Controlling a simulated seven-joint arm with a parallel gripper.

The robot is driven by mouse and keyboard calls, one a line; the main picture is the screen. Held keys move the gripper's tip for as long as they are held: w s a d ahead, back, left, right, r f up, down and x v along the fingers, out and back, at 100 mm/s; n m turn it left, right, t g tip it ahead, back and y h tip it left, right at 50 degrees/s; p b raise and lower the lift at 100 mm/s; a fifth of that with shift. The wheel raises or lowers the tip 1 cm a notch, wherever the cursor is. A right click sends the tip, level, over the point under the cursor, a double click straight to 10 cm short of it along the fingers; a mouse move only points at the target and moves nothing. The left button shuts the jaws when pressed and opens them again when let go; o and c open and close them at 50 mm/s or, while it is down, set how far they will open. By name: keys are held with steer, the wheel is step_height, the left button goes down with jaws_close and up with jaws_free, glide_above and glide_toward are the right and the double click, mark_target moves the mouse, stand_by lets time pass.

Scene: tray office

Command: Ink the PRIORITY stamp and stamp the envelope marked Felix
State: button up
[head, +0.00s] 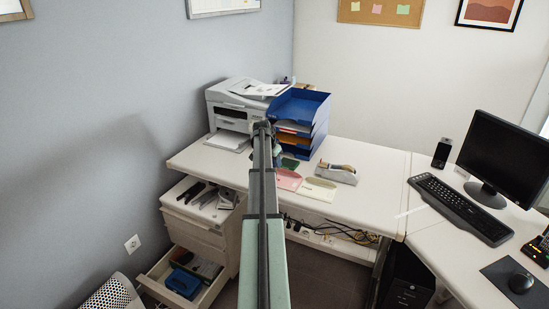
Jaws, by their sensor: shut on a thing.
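My gripper (274,146) is at the far end of my outstretched arm, over the back left desk. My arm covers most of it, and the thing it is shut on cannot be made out. A pink envelope (289,181) and a cream envelope (320,191) lie at the desk's front edge, just right of my arm. A dark green piece (290,163), perhaps another envelope, lies behind the pink one. Writing on them is too small to read, so I cannot tell which is marked Felix. I cannot make out the PRIORITY stamp or an ink pad.
A printer (232,112) and blue letter trays (318,118) stand at the back.

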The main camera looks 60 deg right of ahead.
steer(key=shift+f, duration=0.2)
steer(key=shift+f, duration=2.8)
steer(key=shift+f, duration=0.55)
steer(key=shift+r, duration=0.15)
steer(key=shift+r, duration=3.4)
